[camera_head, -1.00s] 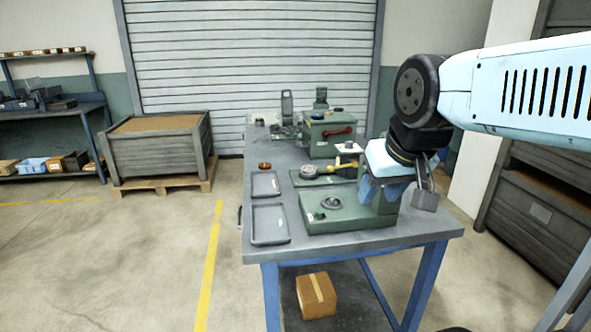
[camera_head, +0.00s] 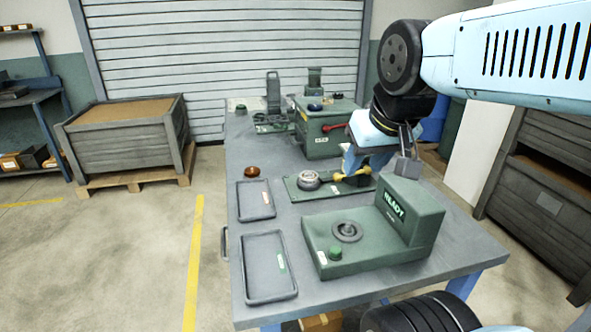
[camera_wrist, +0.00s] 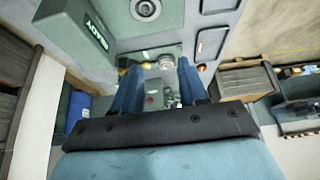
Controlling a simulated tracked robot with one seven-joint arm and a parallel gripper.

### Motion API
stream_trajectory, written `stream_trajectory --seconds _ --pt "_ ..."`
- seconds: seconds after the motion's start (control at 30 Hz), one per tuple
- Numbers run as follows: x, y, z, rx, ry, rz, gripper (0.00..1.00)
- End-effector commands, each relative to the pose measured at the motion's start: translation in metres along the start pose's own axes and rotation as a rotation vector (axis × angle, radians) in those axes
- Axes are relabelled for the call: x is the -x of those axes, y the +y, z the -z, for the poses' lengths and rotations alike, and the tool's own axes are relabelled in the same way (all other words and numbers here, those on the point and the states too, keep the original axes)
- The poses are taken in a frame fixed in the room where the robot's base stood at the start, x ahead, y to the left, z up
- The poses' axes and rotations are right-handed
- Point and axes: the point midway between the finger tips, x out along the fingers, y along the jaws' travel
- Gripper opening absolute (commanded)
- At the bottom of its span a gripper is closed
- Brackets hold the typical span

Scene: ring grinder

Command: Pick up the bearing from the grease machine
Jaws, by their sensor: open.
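My gripper (camera_wrist: 158,65) is open and empty; its two blue fingers show in the wrist view. In the head view it is partly hidden behind my wrist, above the table's right side. A silver ring-shaped part, bearing-like (camera_head: 308,180), sits on a flat green fixture (camera_head: 297,193) with a yellow handle (camera_head: 356,177). In the wrist view this silver part (camera_wrist: 165,62) appears between the fingers, apart from them. A green machine marked READY (camera_head: 410,215) stands nearer, with a dark round ring (camera_head: 347,231) on its base. I cannot tell which unit is the grease machine.
A green box with a red lever (camera_head: 330,127) stands farther back on the table (camera_head: 215,170). Two grey trays (camera_head: 270,292) (camera_head: 256,215) and a small brown-orange round part (camera_head: 252,171) lie at the left. A crate on a pallet (camera_head: 125,140) stands on the floor.

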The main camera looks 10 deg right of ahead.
Motion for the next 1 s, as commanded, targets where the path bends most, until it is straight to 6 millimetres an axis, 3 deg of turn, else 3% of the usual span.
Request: stream_trajectory --seconds 0.37,0.57,0.9,1.0 --pt "0.0 0.0 0.0 0.0 0.0 0.0 0.43" --pt "-0.001 0.0 0.01 0.017 -0.014 -0.006 0.63" --pt "-0.025 0.0 0.081 0.158 -0.129 -0.029 0.95" --pt "-0.037 -0.001 0.104 0.207 -0.168 -0.029 0.95"
